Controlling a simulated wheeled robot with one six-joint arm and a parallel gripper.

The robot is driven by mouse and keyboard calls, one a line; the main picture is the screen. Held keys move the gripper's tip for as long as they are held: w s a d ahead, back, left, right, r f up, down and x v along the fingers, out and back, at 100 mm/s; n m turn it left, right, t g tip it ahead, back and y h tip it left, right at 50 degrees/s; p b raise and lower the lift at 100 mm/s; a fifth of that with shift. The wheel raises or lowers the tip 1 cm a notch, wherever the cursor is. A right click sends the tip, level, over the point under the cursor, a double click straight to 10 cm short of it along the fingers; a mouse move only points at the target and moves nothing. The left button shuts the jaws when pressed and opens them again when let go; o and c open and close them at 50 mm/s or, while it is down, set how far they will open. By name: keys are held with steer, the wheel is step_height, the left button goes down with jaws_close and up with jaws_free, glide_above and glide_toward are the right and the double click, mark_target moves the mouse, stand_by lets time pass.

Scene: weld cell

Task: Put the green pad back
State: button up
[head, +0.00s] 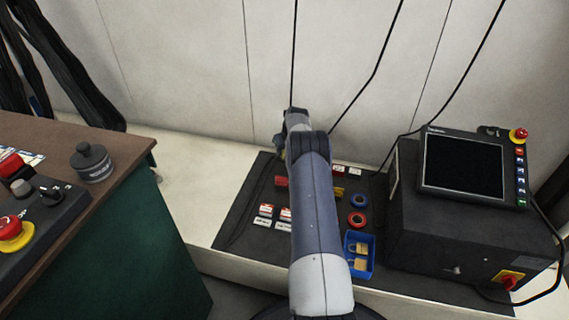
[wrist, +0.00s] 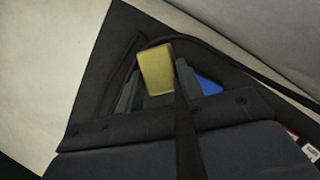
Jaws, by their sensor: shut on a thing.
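A yellow, slightly olive block (wrist: 156,69) shows between the two grey fingers of my gripper (wrist: 157,84) in the wrist view. The gripper is shut on it. No clearly green pad shows in either view. In the head view my arm reaches over the black mat and its far end is near the mat's back edge. The gripper (head: 281,152) is small and partly hidden there, so I cannot make out the held block well. A blue thing (wrist: 209,86) shows just right of the fingers in the wrist view.
The black mat (head: 238,226) holds a red block (head: 281,182), a yellow item (head: 338,193), red and blue rings (head: 357,219), labelled cards (head: 265,211) and a blue tray (head: 359,274) with padlocks. A black cabinet with a screen (head: 463,166) stands right. The bench left of the mat is clear.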

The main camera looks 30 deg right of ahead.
step_height(320, 180, down, 5)
steer(key=shift+b, duration=0.9)
steer(key=shift+f, duration=0.1)
steer(key=o, duration=0.9)
steer(key=shift+s+r, duration=0.1)
steer(key=shift+r, duration=0.35)
steer(key=p+v, duration=0.4)
steer(key=v, duration=0.7)
steer(key=shift+s, duration=0.15)
